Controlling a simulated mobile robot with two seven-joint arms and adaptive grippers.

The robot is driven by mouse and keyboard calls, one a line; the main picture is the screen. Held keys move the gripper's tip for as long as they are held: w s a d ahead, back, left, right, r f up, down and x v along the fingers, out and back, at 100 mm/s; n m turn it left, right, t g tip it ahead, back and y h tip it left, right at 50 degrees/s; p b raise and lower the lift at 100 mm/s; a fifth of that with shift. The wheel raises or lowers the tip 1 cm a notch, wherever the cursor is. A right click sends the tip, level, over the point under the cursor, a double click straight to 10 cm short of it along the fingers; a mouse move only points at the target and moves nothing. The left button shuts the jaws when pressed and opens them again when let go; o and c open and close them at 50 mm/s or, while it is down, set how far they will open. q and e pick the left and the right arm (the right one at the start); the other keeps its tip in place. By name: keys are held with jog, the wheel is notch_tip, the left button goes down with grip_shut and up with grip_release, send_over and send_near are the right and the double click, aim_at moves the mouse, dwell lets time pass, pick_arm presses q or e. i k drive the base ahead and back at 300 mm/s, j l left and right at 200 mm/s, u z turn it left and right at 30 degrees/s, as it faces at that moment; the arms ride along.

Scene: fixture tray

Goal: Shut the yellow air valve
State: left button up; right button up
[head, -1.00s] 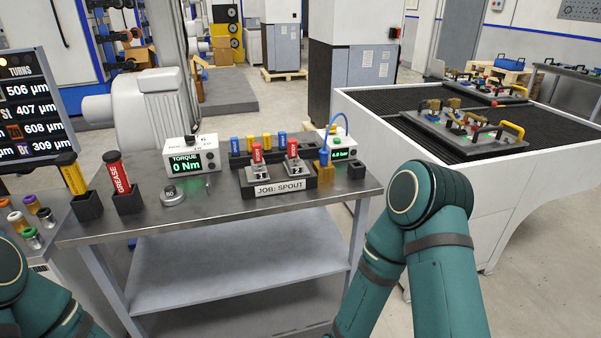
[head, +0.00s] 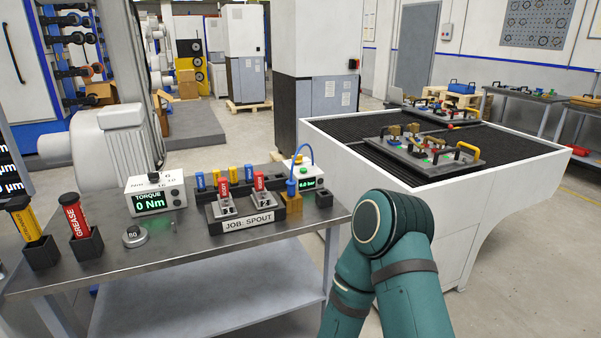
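A fixture tray (head: 400,158) lies on the dark ribbed top of the white bench at the right. A yellow bent bar (head: 468,147) stands at its right end; I cannot tell whether this is the yellow air valve or a carrying handle. A black handle (head: 447,157) is beside it, and small red, green and brass-coloured parts sit on the tray. The parts are too small to read any valve's position. My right arm's elbow and links show in front of the bench, but its gripper is out of view. My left gripper is out of view.
A second tray (head: 425,112) lies farther back on the white bench (head: 500,215). Floor is clear at the right.

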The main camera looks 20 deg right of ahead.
aim_at(299, 159)
jog(key=i+l, duration=0.15)
jog(key=l, duration=0.2)
jog(key=i+l, duration=0.15)
jog(key=l, duration=0.2)
jog(key=i+l, duration=0.15)
jog(key=l, duration=0.2)
jog(key=i+l, duration=0.15)
jog(key=l, duration=0.2)
jog(key=i+l, duration=0.15)
jog(key=l, duration=0.2)
